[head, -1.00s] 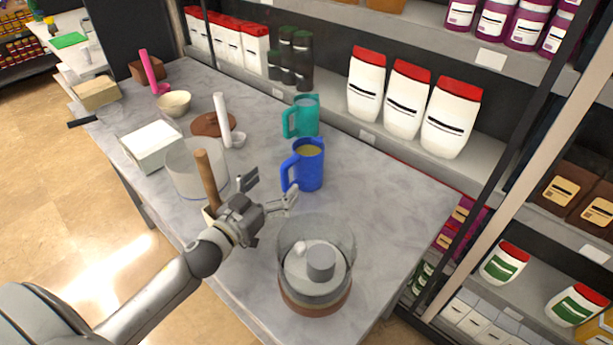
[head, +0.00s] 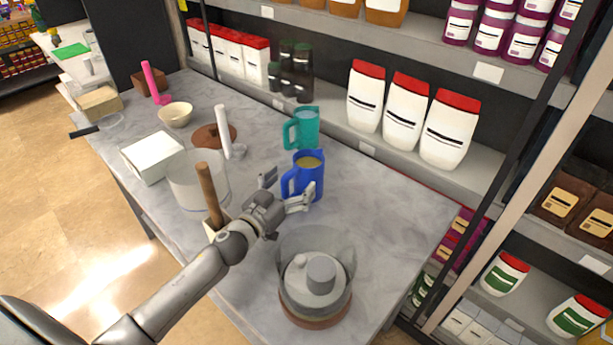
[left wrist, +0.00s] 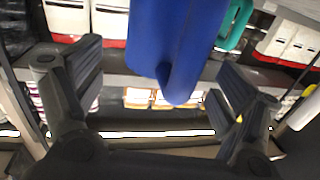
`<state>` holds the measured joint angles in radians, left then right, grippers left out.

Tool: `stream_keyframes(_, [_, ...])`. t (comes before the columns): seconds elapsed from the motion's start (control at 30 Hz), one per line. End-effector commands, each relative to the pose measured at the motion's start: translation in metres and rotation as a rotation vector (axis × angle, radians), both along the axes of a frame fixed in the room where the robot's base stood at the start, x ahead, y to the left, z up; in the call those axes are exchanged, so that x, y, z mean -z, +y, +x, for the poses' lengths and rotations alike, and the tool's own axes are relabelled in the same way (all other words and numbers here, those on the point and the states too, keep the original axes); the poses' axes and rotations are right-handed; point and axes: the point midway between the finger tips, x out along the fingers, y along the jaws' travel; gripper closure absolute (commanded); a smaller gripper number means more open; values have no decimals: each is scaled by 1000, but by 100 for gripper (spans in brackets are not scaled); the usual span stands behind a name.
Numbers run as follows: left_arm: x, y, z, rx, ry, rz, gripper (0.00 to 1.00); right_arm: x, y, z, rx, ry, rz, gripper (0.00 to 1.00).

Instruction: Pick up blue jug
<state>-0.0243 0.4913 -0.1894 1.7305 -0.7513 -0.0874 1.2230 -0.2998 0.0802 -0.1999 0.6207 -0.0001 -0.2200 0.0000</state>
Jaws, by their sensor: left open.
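The blue jug (head: 312,178) stands upright on the grey table, with yellowish contents at its top and its handle towards the left. My left gripper (head: 284,190) is open beside the jug's handle side, its fingers on either side of the handle. In the left wrist view the blue jug (left wrist: 178,45) hangs into the top middle, between the two open fingers (left wrist: 160,88). I cannot tell whether a finger touches the jug. My right gripper is not in view.
A teal jug (head: 305,128) stands just behind the blue jug. A clear vacuum chamber (head: 316,280) is at the front right, and a clear pot (head: 196,182) and wooden-handled tool (head: 209,195) are left of my gripper. The table's right part is clear.

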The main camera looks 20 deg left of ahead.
Motion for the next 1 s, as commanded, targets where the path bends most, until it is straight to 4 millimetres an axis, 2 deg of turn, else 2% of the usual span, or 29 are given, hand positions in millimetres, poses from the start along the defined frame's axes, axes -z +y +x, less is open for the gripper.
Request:
stream_keyframes(0.23, [1, -5, 29, 0, -1, -1, 11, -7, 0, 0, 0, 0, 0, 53])
stream_keyframes(0.57, [2, -6, 33, 1, 0, -1, 11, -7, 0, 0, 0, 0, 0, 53])
stream_keyframes(1.0, [2, -5, 33, 1, 0, 0, 66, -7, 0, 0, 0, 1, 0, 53])
